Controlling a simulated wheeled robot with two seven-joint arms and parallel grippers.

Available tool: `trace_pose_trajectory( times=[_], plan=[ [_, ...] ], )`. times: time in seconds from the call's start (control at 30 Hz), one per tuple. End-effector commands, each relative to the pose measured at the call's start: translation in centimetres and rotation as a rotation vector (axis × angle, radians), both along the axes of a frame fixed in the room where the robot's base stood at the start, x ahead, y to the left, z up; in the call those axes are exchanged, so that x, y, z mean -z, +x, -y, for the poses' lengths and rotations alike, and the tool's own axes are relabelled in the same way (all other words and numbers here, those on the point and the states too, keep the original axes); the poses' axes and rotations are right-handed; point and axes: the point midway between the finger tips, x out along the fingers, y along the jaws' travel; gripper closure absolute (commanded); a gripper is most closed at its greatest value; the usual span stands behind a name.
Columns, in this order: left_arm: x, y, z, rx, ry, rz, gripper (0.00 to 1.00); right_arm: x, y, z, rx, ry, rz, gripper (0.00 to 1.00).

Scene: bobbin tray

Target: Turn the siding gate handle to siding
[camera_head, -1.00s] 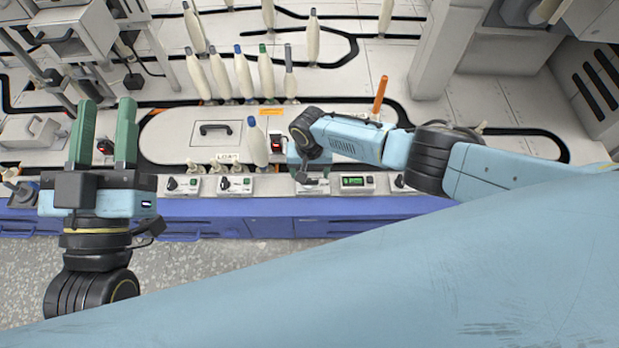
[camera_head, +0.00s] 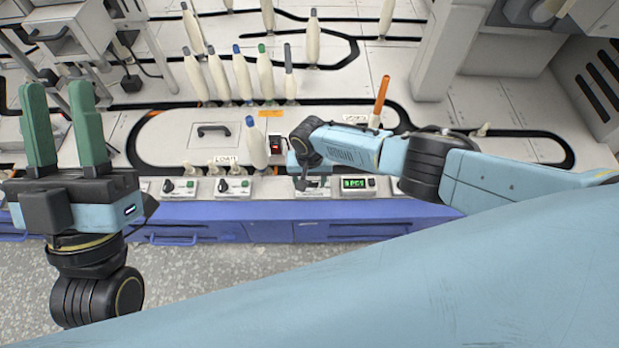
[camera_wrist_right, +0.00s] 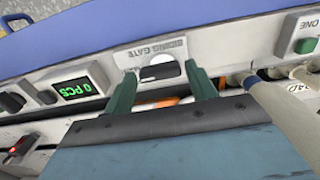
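The siding gate box, labelled SIDING GATE, shows in the right wrist view (camera_wrist_right: 133,58), upside down there. Its dark handle (camera_wrist_right: 162,71) sits on the label face; which marked position it points to is too small to read. My right gripper (camera_wrist_right: 160,78) is open, its green fingers on either side of the handle, with no clear contact. In the head view my right wrist hides most of that gripper and part of the box (camera_head: 313,192). My left gripper (camera_head: 57,90) is open and empty at the far left, above the bench's front edge.
A box with a green display (camera_head: 355,184) stands right of the siding gate box. Knob boxes (camera_head: 180,189) stand to its left. A bobbin (camera_head: 255,145) stands behind, near a red switch (camera_head: 276,144).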

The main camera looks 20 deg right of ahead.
Motion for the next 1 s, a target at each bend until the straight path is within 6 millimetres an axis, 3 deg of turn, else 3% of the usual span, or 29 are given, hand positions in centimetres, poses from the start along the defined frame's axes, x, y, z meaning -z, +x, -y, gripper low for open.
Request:
trace_pose_trajectory(
  times=[0.03, 0.23, 0.63, 1.0],
  plan=[
    [0.01, 0.01, -0.01, 0.0, 0.0, 0.0, 0.64, 0.0, -0.01, 0.0, 0.0, 0.0, 0.0, 0.51],
    [0.03, 0.02, -0.01, -0.001, 0.0, -0.001, 0.64, 0.01, -0.02, 0.02, 0.0, 0.0, 0.0, 0.76],
    [0.05, 0.05, 0.0, -0.001, 0.001, -0.004, 0.64, 0.08, -0.09, -0.02, -0.082, 0.0, -0.003, 0.76],
    [0.09, 0.11, 0.01, -0.001, 0.002, -0.009, 0.64, 0.12, -0.03, -0.02, -0.382, 0.001, -0.004, 0.76]
  ],
)
